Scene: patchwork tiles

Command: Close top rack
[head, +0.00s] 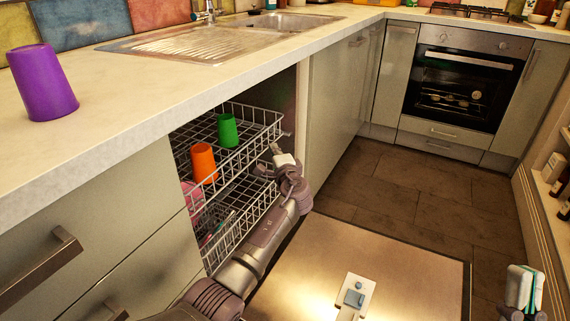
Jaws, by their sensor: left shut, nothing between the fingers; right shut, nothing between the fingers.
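The white wire top rack (262,145) of the open dishwasher sticks partly out from under the counter. A green cup (228,130) and an orange cup (203,163) stand upside down in it. My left gripper (276,150) is shut and empty at the rack's front right part; I cannot tell whether it touches the wires. My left arm hides part of both racks. My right gripper (523,288) is shut and empty at the bottom right, away from the racks.
The lower rack (215,253) is also out, holding a pink item (192,200). The dishwasher door (375,255) lies open and flat. A purple cup (42,83) stands on the counter (130,95). An oven (461,78) is at the back; floor between is clear.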

